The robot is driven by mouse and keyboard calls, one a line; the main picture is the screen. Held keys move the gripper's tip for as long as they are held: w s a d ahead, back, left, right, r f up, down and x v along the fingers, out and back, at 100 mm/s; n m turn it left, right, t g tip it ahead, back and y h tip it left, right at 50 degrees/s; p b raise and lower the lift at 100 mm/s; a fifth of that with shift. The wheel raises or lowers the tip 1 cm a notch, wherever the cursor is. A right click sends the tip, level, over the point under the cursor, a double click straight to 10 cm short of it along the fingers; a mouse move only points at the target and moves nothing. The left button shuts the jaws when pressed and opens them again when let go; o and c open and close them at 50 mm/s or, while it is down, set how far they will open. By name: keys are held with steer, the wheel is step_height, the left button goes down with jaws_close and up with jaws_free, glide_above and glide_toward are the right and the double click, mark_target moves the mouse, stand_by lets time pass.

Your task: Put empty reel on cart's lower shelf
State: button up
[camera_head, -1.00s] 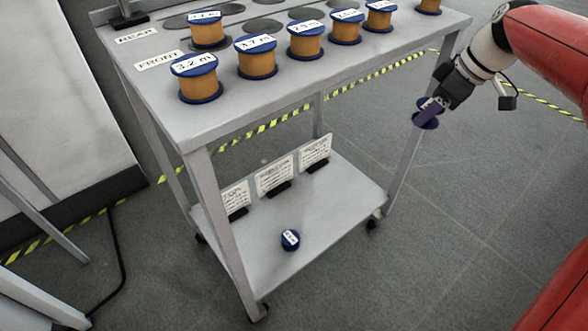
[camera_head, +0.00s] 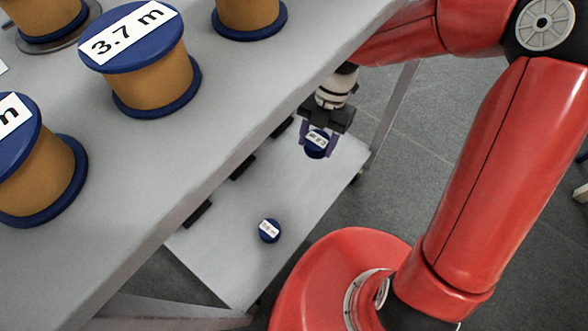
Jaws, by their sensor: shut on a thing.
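My gripper (camera_head: 318,146) is shut on a small blue reel (camera_head: 317,152) with a white label on top. It holds the reel over the far right part of the cart's lower shelf (camera_head: 232,262). I cannot tell whether the reel touches the shelf. Another small blue reel (camera_head: 269,231) with a white label stands on the lower shelf, nearer and to the left, apart from the held one.
The cart's upper shelf (camera_head: 235,100) hangs over the lower shelf's left side. It carries several copper-coloured full reels (camera_head: 143,75) with blue flanges. Dark sign holders (camera_head: 242,167) line the lower shelf's left edge. Bare shelf lies between the two small reels.

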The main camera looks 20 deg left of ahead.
mark_target(310, 187)
step_height(310, 187, down, 19)
steer(key=b, duration=0.4)
steer(key=shift+f, duration=0.1)
steer(key=shift+f, duration=0.2)
steer(key=o, duration=1)
steer(key=shift+c, duration=0.2)
steer(key=shift+r, duration=0.1)
steer(key=p+v, duration=0.2)
steer(key=v, duration=1)
steer(key=shift+d+r, duration=0.15)
